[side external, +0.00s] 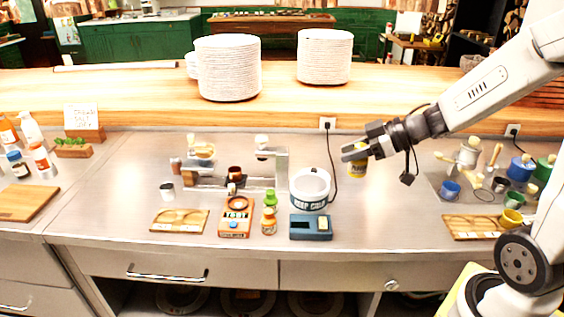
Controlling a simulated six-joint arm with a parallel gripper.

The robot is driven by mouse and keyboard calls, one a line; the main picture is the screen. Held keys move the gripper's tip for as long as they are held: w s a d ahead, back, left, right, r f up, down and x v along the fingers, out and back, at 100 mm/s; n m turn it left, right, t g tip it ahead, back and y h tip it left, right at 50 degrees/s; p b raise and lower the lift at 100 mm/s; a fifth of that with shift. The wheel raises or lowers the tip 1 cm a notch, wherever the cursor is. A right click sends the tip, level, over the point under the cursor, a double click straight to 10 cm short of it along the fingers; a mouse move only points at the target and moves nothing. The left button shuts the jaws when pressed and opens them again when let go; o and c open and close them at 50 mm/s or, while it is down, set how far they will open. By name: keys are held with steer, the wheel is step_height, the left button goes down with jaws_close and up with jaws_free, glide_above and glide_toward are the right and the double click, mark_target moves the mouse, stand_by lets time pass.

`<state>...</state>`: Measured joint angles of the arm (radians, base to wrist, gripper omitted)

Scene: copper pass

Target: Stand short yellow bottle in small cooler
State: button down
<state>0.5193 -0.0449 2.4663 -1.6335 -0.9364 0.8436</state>
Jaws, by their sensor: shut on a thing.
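My gripper (350,153) is shut on a short yellow bottle (358,170) and holds it above the counter. The bottle has a yellow body with a dark band, and its upper part is partly hidden by the fingers. The small cooler (310,201), a round white tub with dark lettering, stands on the counter to the left of the bottle and a little lower in the picture. Its top is open and its inside looks pale. The bottle is apart from the cooler.
A blue-grey box (311,228) stands in front of the cooler. Green (270,199) and orange (268,222) bottles stand to its left. A black cable (333,170) runs from the wall socket behind the cooler. The counter right of the cooler is clear.

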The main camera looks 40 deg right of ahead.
steer(key=w+d+f, duration=0.1)
steer(key=w+f, duration=0.8)
steer(key=w, duration=0.4)
steer(key=shift+w+f, duration=0.15)
steer(key=shift+w, duration=0.05)
stand_by(0.4)
steer(key=shift+w+d+f, duration=0.1)
steer(key=shift+w+f, duration=0.05)
steer(key=shift+f, duration=0.8)
steer(key=shift+w+f, duration=0.1)
steer(key=shift+f, duration=0.8)
steer(key=shift+f, duration=0.6)
